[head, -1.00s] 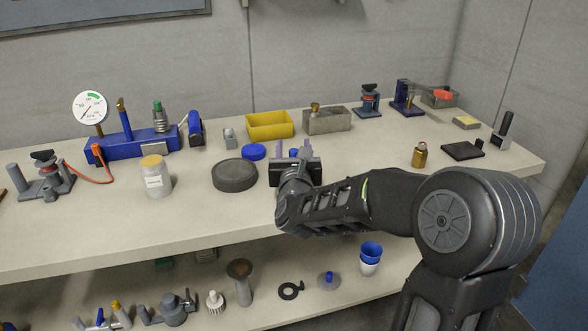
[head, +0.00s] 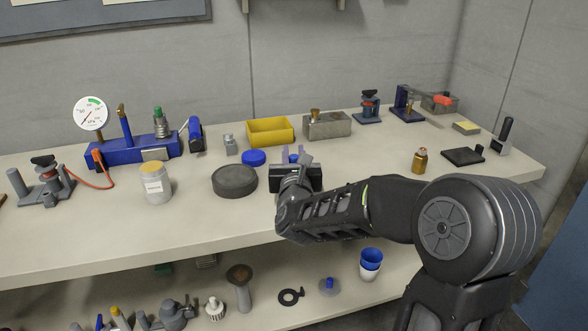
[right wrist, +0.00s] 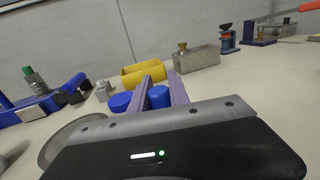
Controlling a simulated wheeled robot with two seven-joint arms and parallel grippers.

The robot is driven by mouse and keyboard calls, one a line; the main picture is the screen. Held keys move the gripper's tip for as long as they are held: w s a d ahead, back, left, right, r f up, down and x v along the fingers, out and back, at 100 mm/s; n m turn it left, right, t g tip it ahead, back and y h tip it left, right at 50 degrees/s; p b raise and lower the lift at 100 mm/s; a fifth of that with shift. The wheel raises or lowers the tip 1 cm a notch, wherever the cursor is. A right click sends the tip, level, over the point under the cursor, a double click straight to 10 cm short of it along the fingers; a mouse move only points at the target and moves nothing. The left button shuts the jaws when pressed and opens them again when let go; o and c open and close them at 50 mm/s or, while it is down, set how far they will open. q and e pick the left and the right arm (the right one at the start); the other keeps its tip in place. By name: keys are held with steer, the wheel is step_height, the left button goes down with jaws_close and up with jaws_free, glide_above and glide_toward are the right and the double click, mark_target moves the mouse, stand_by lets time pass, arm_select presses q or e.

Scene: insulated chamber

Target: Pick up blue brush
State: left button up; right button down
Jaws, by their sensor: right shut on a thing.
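My right gripper (head: 294,160) reaches over the bench from the right, its fingers pointing toward the back wall. In the right wrist view its two purple-grey fingers (right wrist: 164,88) are shut on a blue rounded piece, which I take as the blue brush (right wrist: 158,97). Only this blue part shows between the fingers; the rest is hidden by the gripper. In the head view a little of the blue brush (head: 293,157) shows at the fingers, low over the bench or touching it; I cannot tell which. My left gripper is not in view.
A blue lid (head: 254,157) and a dark round disc (head: 234,180) lie left of the gripper. A yellow bin (head: 270,131) and a grey metal block (head: 327,125) stand behind it. A brass bottle (head: 420,161) stands right. The bench (head: 370,150) between is clear.

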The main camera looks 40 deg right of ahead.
step_height(320, 180, up, 10)
steer(key=p, duration=0.1)
stand_by(0.4)
stand_by(1.0)
